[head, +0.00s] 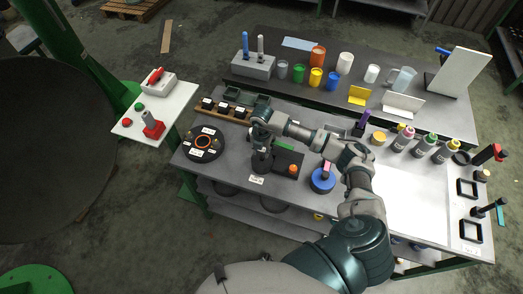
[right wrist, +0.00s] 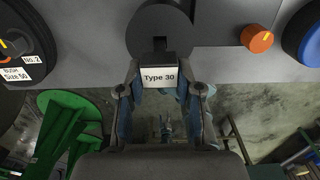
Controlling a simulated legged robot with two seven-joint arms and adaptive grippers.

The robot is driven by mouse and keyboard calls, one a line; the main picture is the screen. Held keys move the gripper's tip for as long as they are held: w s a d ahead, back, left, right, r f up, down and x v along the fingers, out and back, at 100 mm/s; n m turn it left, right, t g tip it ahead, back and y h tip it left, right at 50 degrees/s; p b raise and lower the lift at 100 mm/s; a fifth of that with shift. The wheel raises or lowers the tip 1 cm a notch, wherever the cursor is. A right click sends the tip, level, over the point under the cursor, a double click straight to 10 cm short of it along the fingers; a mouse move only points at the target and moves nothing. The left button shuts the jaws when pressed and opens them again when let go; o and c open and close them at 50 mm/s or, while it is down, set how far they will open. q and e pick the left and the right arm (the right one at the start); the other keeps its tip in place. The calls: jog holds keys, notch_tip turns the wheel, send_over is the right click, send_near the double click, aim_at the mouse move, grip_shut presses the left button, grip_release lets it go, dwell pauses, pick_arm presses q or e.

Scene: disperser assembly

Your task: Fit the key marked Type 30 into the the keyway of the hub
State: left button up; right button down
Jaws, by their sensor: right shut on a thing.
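The key (right wrist: 158,77) shows a white face reading "Type 30" in the right wrist view, with a narrower dark part at its far end. My right gripper (right wrist: 160,88) is shut on it, one finger on each side. Straight beyond the key is a dark rounded body (right wrist: 160,18), which looks like the hub. The key's dark end overlaps it in the picture, and I cannot tell whether it is inside the keyway. In the head view my right gripper (head: 262,146) is over the left part of the near table, largely hiding key and hub. My left gripper is not in view.
A black round plate (head: 205,143) with labelled parts stands to the left. An orange knob (right wrist: 257,38) and a blue round thing (head: 322,181) are to the right. A green-framed machine (head: 85,60) stands beyond the left end.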

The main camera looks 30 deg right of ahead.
aim_at(262, 157)
jog(key=shift+f+b, duration=1.65)
jog(key=shift+f, duration=0.8)
jog(key=c, duration=0.7)
grip_release()
notch_tip(262, 157, up, 12)
jog(key=shift+f, duration=0.1)
dwell(0.3)
